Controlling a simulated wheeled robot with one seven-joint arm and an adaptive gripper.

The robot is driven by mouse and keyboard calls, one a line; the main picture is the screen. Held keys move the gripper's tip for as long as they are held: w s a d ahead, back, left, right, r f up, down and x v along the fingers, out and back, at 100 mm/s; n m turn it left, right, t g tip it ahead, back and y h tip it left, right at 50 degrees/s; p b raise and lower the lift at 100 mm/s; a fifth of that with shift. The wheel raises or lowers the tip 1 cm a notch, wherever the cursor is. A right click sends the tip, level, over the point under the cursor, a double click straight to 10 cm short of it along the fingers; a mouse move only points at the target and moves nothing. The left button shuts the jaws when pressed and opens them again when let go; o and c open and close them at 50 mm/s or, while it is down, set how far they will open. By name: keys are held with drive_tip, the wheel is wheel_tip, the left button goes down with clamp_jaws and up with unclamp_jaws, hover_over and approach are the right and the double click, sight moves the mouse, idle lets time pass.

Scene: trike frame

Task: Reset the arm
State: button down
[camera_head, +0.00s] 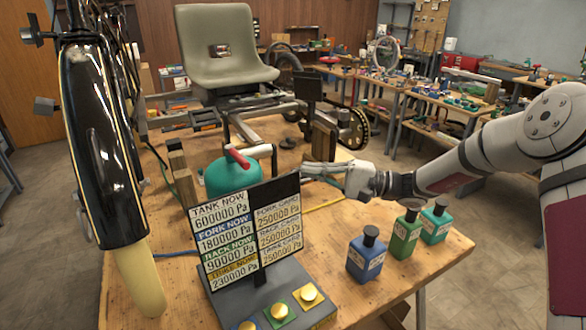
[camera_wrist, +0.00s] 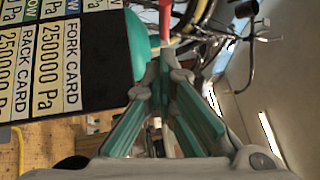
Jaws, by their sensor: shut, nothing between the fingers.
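My arm (camera_head: 470,160) reaches in from the right in the head view, stretched over the workbench. My gripper (camera_head: 308,167) is shut and empty, just above the right side of the display board (camera_head: 238,240). In the wrist view my gripper's fingers (camera_wrist: 168,75) come together near the middle, with the display board (camera_wrist: 65,60) close at the left. The green tank (camera_head: 228,177) with a red handle stands behind the board, left of my gripper. The tank (camera_wrist: 137,45) also shows just beyond the fingers in the wrist view.
Blue (camera_head: 366,256), green (camera_head: 405,232) and teal (camera_head: 436,222) bottles stand at the bench's right front. Yellow-topped buttons (camera_head: 308,293) sit below the board. The trike seat (camera_head: 225,50) is behind. Bare bench (camera_head: 340,220) lies below my gripper.

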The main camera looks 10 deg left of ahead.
drive_tip(key=s+d+r+n+g+h, duration=0.1)
drive_tip(key=s+d+r+h, duration=0.15)
drive_tip(key=s+h, duration=0.4)
drive_tip(key=s+d+r+n+g+h, duration=0.1)
drive_tip(key=s+d+r+n+h, duration=0.2)
drive_tip(key=s, duration=0.7)
drive_tip(key=s+d+r+m+t+h, duration=0.2)
drive_tip(key=s+d+r+t+h, duration=0.2)
drive_tip(key=s+d+t+h, duration=0.4)
drive_tip(key=s+d+h, duration=0.2)
drive_tip(key=s+d, duration=0.5)
drive_tip(key=d, duration=0.4)
drive_tip(key=shift+s+d+m, duration=0.2)
drive_tip(key=shift+s+m, duration=0.2)
